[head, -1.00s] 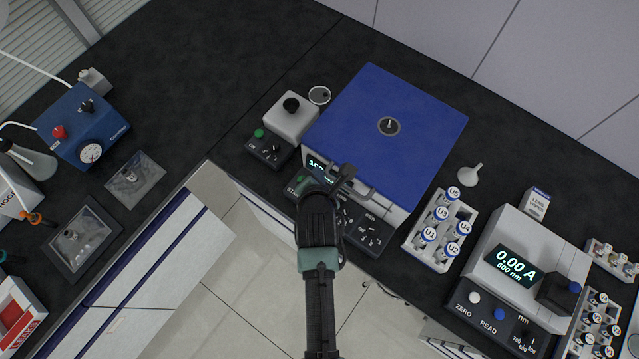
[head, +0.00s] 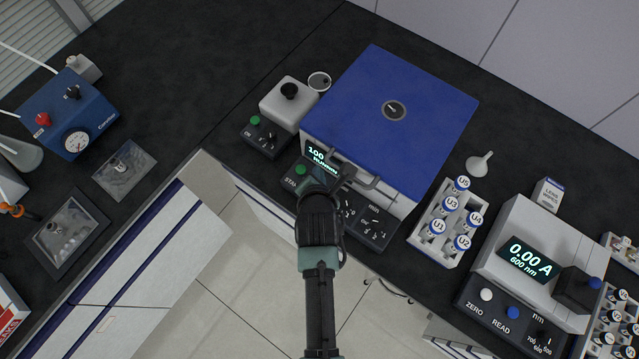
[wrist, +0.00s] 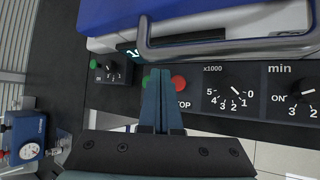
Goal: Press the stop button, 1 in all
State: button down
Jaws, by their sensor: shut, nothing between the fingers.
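The red stop button (wrist: 178,83), with STOP printed below it, is on the dark front panel of the blue-lidded centrifuge (head: 395,120). In the wrist view, my gripper (wrist: 160,73) is shut and empty. Its fingertips overlap the left edge of the red button, between it and the green start button (wrist: 147,81). I cannot tell whether they touch the panel. In the head view, my gripper (head: 330,174) covers the stop button, and the green start button (head: 300,170) shows to its left. The centrifuge display (head: 318,157) is lit, reading 100 with a partly covered line below.
The lid's metal handle (wrist: 220,45) juts out just beyond the fingers. Dials (wrist: 235,98) lie right of the stop button. A small device (head: 290,103) with a green button stands left. A vial rack (head: 445,225) and a photometer (head: 530,262) stand right.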

jog(key=shift+f+b, duration=0.55)
jog(key=shift+f, duration=0.7)
dwell(1.0)
jog(key=shift+f, duration=0.4)
jog(key=shift+f+b, duration=0.95)
jog(key=shift+b, duration=0.05)
dwell(0.8)
jog(key=shift+r, duration=0.15)
jog(key=shift+r+p, duration=1.25)
jog(key=shift+p, duration=0.05)
notch_tip(320, 180, up, 5)
jog(key=p, duration=0.4)
jog(key=shift+p, duration=0.4)
